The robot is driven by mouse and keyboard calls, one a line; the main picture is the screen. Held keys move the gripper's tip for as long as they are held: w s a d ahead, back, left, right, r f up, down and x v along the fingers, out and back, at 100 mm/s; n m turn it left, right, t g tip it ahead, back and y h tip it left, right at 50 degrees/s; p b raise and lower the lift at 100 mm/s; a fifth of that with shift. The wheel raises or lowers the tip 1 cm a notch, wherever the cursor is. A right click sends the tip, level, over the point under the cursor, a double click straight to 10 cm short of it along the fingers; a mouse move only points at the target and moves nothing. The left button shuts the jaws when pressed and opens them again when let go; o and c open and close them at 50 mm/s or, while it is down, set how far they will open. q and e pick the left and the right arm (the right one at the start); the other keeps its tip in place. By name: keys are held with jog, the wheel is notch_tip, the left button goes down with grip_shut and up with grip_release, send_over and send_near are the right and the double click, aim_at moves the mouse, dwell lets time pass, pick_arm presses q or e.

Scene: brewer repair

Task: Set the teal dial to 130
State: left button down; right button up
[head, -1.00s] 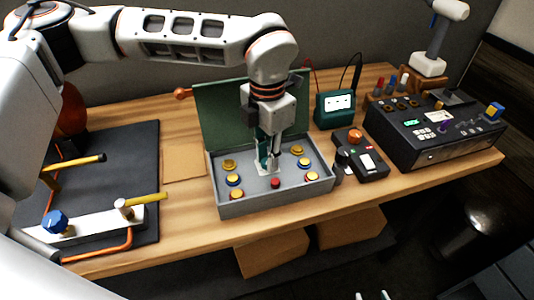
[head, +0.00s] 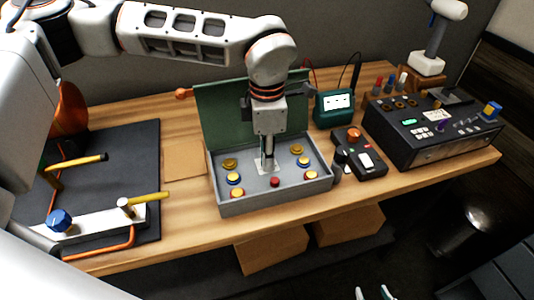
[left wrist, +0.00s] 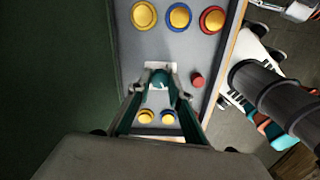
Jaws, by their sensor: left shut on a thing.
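The teal dial (left wrist: 160,78) sits on a white plate in the middle of the grey panel box (head: 285,203). A small pale mark shows on its top, but no numbers can be read. My left gripper (left wrist: 160,88) points straight down and is shut on the dial, with a fingertip on each side. In the head view my left gripper (head: 268,163) covers the dial. My right gripper (head: 374,294) shows only its fingertips at the bottom edge, apart and empty.
Yellow buttons with coloured rings flank the dial, and a red button (head: 275,182) is in front of it. The green lid (head: 225,115) stands open behind. A black handheld device (head: 371,165) and a black console (head: 430,140) are to the right.

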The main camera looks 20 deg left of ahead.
pick_arm(q)
jog(key=shift+r, duration=0.1)
jog(key=c, duration=1.8)
grip_release()
jog(key=shift+c, duration=0.2)
notch_tip(320, 180, up, 12)
